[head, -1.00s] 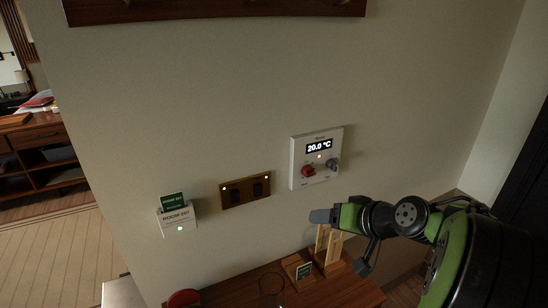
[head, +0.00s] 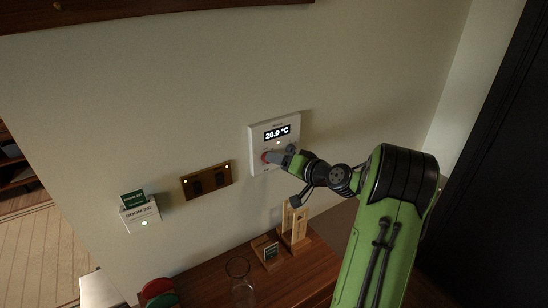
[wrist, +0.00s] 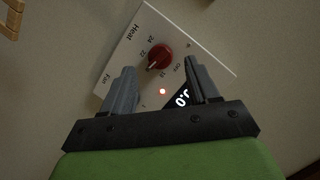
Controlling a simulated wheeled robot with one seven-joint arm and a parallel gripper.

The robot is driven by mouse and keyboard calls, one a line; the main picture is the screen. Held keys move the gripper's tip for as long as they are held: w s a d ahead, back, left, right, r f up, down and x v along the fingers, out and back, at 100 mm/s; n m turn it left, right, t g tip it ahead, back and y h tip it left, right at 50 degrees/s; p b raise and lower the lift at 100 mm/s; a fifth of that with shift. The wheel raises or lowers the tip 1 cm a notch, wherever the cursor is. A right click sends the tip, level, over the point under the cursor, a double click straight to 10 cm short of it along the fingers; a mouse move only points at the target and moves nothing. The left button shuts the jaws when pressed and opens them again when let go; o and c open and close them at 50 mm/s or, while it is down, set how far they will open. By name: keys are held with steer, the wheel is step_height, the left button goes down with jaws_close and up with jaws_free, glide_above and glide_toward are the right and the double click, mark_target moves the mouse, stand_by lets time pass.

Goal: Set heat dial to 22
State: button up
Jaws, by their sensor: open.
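The white thermostat panel (head: 254,133) is on the wall, its lit display (head: 276,133) reading 20.0 °C. The red heat dial (wrist: 161,55) shows on the panel in the wrist view, with 24, 22 and 18 marked around it. Its pale pointer mark seems to lie between 22 and 18. My gripper (wrist: 159,68) is open, its fingertips on either side of the dial's near edge; contact cannot be told. In the head view my gripper (head: 284,160) is at the panel's lower part and partly hides the red dial (head: 265,157).
A brown switch plate (head: 207,181) and a room card holder (head: 141,217) are on the wall to the left.

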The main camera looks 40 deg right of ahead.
steer(key=x, duration=0.3)
steer(key=shift+c, duration=0.4)
steer(key=c, duration=0.9)
steer(key=shift+c, duration=0.2)
steer(key=shift+m, duration=0.3)
steer(key=m+y, duration=0.1)
steer(key=m, duration=0.1)
steer(key=m+t+y, duration=0.1)
steer(key=m, duration=0.1)
steer(key=m+t, duration=0.1)
steer(key=m, duration=0.2)
steer(key=shift+d+f+y+p, duration=0.2)
steer(key=shift+f+y+p, duration=0.1)
steer(key=shift+y, duration=0.1)
steer(key=shift+m, duration=0.3)
